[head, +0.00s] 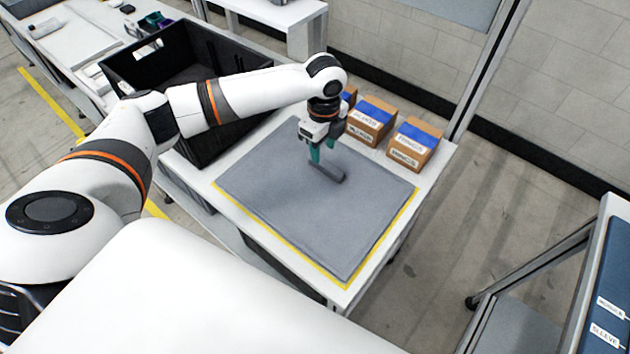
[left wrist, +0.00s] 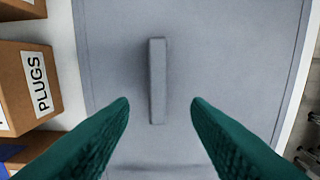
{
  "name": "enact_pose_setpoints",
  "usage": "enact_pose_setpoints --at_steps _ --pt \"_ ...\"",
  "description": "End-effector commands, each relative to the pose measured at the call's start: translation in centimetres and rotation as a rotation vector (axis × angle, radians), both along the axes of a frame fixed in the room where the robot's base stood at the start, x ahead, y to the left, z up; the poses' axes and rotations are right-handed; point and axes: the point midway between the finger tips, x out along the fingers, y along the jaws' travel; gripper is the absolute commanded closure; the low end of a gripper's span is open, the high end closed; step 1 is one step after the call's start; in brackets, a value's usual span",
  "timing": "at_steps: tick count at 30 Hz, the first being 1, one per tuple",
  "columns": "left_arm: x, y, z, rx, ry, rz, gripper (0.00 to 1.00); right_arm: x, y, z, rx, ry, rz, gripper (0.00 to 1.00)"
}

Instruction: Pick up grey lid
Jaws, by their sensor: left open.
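The grey lid (head: 285,205) is a large flat panel lying on the white table, with a bar-shaped handle (head: 330,174) standing up from it. In the left wrist view the lid (left wrist: 230,60) fills the middle, and its handle (left wrist: 157,75) runs lengthwise between the fingers. My left gripper (head: 316,158) points down over the lid near the handle, its green fingers open and empty. In the left wrist view the open gripper (left wrist: 160,104) has one fingertip on each side of the handle, with gaps; its exact height is hard to tell. My right gripper is out of view.
Cardboard boxes with blue tape (head: 371,120) (head: 413,144) stand along the table's far edge; one labelled PLUGS (left wrist: 30,85) is at the left in the wrist view. A black crate (head: 150,62) stands left of the lid. Yellow tape (head: 392,222) borders the lid's right side.

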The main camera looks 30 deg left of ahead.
Motion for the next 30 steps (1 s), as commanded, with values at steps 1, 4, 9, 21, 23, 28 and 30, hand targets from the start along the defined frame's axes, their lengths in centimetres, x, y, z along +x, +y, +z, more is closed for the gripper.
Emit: enact_pose_setpoints --at_steps 1,4,9,21,23,28,30 --pt "0.0 -0.1 -0.2 0.000 0.000 -0.001 0.56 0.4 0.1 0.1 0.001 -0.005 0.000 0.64" --pt "0.0 -0.4 -1.0 -0.001 0.003 -0.001 0.56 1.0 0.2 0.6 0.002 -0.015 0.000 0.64" --pt "0.0 -1.1 -3.6 -0.001 0.003 0.000 0.56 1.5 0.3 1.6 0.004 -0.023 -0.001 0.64" --pt "0.1 -1.0 -5.5 0.000 -0.001 0.000 0.56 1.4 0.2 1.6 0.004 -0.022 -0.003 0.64" --pt "0.1 -1.0 -5.4 0.000 -0.001 0.000 0.66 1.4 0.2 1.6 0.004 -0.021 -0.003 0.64" --pt "0.1 -1.0 -5.4 0.000 -0.001 0.000 0.94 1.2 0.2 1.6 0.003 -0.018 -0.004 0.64" --pt "0.1 -1.0 -5.4 0.000 -0.001 0.000 1.00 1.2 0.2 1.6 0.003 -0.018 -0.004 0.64"
